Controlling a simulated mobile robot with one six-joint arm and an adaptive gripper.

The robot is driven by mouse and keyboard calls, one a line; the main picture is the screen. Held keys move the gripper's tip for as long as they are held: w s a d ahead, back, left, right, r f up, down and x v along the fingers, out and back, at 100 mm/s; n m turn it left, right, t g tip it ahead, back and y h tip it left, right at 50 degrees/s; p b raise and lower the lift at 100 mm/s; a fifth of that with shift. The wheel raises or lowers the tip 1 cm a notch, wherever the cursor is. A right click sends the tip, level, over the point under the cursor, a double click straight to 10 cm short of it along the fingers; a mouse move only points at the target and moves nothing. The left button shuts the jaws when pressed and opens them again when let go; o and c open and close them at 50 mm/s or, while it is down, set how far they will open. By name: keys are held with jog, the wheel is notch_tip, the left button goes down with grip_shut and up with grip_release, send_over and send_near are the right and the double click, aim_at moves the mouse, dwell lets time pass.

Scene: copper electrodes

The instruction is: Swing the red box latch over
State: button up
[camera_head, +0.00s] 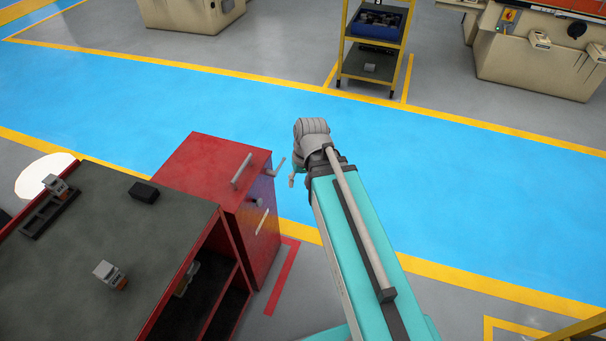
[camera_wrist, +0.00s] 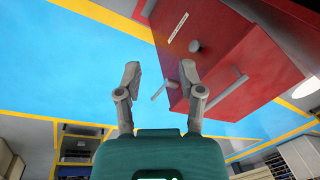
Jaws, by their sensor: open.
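The red box (camera_head: 205,165) stands at the end of a workbench, and it fills the upper right of the wrist view (camera_wrist: 245,60). Its latch (camera_head: 277,165) is a thin grey lever standing out past the box's edge. In the wrist view the latch (camera_wrist: 159,91) shows between the two fingers in the picture, angled outward from the box. My gripper (camera_wrist: 159,73) is open and empty, with its right finger overlapping the box's edge in view. In the head view my gripper (camera_head: 292,178) is mostly hidden by my wrist, just right of the latch. I cannot tell whether they touch.
A grey bar handle (camera_head: 241,171) is on the box's top. A dark knob (camera_head: 257,202) and a pale strip (camera_head: 262,222) are on its front. The workbench (camera_head: 130,240) carries small parts. The blue floor (camera_head: 440,180) beyond is clear.

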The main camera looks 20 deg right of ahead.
jog(key=w+d+f+m+t+y+b, duration=0.2)
jog(key=w+f+m+t+y+b, duration=0.55)
jog(key=w+f+b, duration=1.55)
jog(key=s+d+r+t+y+b, duration=0.1)
jog(key=d+y+b, duration=0.4)
jog(key=b, duration=0.9)
jog(key=shift+d+r+t, duration=0.8)
jog(key=shift+r+t, duration=0.05)
jog(key=shift+w+a+n, duration=0.1)
jog(key=shift+n, duration=0.15)
jog(key=x, duration=0.8)
jog(key=shift+a, duration=0.35)
jog(key=shift+c, duration=0.3)
grip_shut()
